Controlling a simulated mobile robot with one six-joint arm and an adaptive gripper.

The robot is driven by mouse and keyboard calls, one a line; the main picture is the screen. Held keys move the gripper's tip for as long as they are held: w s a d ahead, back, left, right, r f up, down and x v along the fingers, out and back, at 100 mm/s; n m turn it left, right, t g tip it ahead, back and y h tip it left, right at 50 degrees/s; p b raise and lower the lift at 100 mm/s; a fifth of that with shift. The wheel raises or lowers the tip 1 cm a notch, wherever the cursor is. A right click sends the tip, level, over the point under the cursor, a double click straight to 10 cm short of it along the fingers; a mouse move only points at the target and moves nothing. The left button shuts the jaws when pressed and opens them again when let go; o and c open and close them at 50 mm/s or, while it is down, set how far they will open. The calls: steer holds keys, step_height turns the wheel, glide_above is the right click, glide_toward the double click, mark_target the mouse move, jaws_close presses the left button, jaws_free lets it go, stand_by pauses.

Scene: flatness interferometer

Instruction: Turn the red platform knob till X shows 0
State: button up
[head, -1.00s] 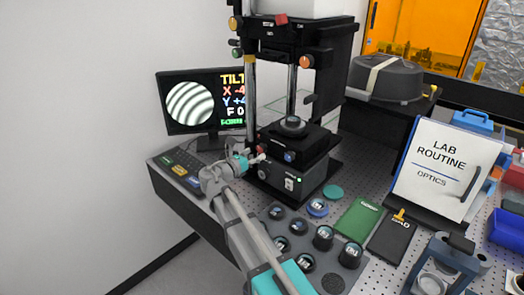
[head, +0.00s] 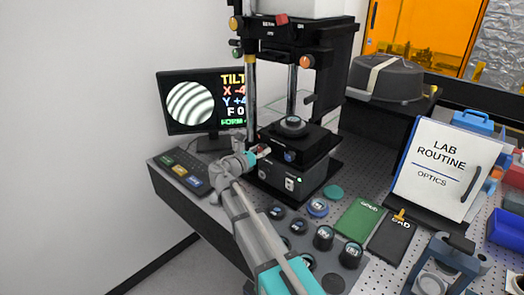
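The interferometer (head: 315,38) stands at the back of the bench. Its platform (head: 318,140) carries a round dark part (head: 292,125) on top. A small reddish spot, probably the red platform knob (head: 265,149), shows at the platform's left face, mostly hidden by my gripper (head: 259,154). A blue knob (head: 289,156) sits to its right. My gripper's fingertips are at or very near the red knob; finger gap and contact are too small to tell. The monitor (head: 190,103) shows curved fringes and TILT, X -4, Y +4, F 0; the column cuts off the readout's right side.
A LAB ROUTINE sign (head: 440,168) stands at right.

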steer(key=c, duration=0.4)
steer(key=shift+m, duration=0.4)
steer(key=shift+c, duration=0.2)
steer(key=m, duration=0.8)
steer(key=shift+m, duration=0.4)
steer(key=o, duration=1.2)
steer(key=shift+w, duration=0.1)
